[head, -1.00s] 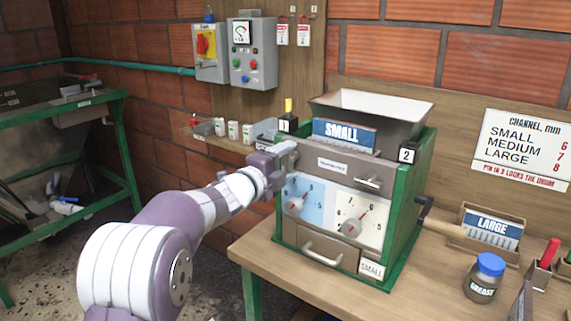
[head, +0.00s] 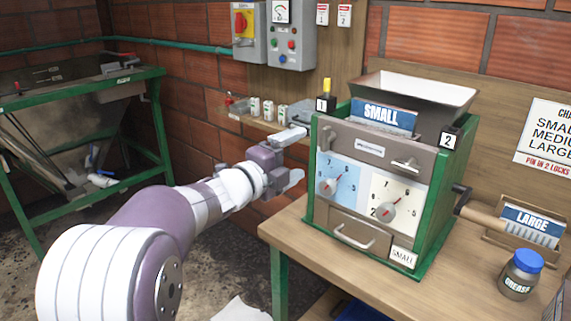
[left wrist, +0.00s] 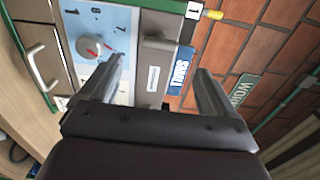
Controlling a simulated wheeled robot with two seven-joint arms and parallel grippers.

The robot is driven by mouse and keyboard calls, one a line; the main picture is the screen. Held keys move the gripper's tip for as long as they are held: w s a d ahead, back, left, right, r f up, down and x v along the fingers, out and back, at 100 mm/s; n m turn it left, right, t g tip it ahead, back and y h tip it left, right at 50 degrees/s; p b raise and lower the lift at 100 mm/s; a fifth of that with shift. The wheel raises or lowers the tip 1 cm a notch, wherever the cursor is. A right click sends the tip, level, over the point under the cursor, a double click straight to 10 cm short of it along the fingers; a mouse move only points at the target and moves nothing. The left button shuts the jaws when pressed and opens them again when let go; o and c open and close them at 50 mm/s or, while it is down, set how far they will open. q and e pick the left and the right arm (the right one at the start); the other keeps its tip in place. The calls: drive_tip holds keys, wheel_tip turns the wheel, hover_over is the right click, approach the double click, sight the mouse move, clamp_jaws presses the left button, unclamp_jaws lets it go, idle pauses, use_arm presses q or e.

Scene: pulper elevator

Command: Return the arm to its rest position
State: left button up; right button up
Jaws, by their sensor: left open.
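My left gripper (head: 294,157) is open and empty. It is to the left of the pulper (head: 370,180), apart from its grey front. In the left wrist view its two fingers (left wrist: 158,88) are spread, with the pulper's front behind them. The pulper has a green frame, a hopper on top, a SMALL sign, two dials with red pointers, and a drawer handle below. My left arm (head: 150,220) reaches in from the lower left. My right gripper is not in view.
The pulper stands on a wooden table (head: 290,228). A LARGE plate (head: 532,224) in a holder and a grease jar (head: 520,274) are on its right. Control boxes (head: 290,46) hang on the brick wall. A green metal stand (head: 90,110) is at the left.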

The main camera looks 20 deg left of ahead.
use_arm(q)
drive_tip(key=v, duration=0.3)
idle(0.4)
